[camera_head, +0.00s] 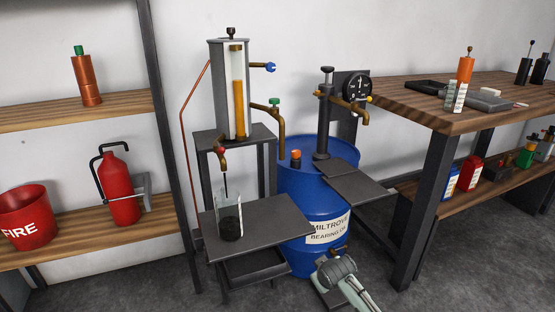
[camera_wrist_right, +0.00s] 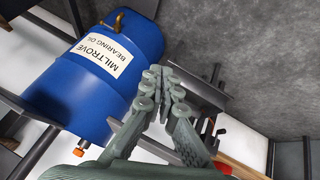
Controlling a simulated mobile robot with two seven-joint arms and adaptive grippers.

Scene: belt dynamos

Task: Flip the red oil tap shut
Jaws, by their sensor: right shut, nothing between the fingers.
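The red-handled tap (camera_head: 216,151) is a brass spout at the lower front of the tall oil gauge (camera_head: 232,90). A thin dark stream (camera_head: 225,186) hangs below its spout, over a clear beaker (camera_head: 230,215) with dark oil in its lower part. The handle is small, and its exact angle is hard to read. My right gripper (camera_head: 334,268) is in front of the blue drum, low and right of the tap, well apart from it. In the right wrist view its fingers (camera_wrist_right: 166,74) are together and empty. My left gripper is not in view.
The blue drum (camera_head: 315,205) carries a pump with a dial (camera_head: 357,87) and brass spout. The beaker stands on a dark shelf (camera_head: 275,224). A wooden bench (camera_head: 440,105) is at right. Shelves at left hold a red bucket (camera_head: 25,217) and extinguisher (camera_head: 119,190).

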